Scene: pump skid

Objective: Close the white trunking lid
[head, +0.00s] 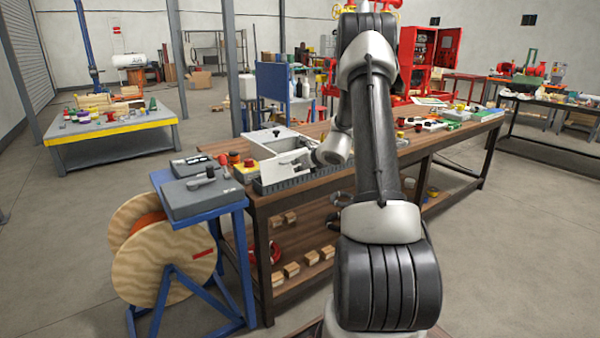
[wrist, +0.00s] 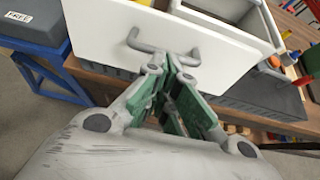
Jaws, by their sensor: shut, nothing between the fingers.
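The white trunking lid (wrist: 110,30) is a flat panel with a grey bar handle (wrist: 150,48). In the wrist view it stands open, tilted, in front of the white trunking (wrist: 262,20), whose grey inside shows behind it. In the head view the lid (head: 288,166) and the trunking (head: 268,138) are on the left end of the workbench, partly behind my arm. My gripper (wrist: 174,66) has green-padded fingers, shut and empty.
A dark grey slotted strip (head: 300,180) runs along the front edge of the wooden workbench (head: 440,142). A blue stand (head: 212,216) with a grey case (head: 202,195) is at the left. Small coloured items lie around the trunking. The floor in front is clear.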

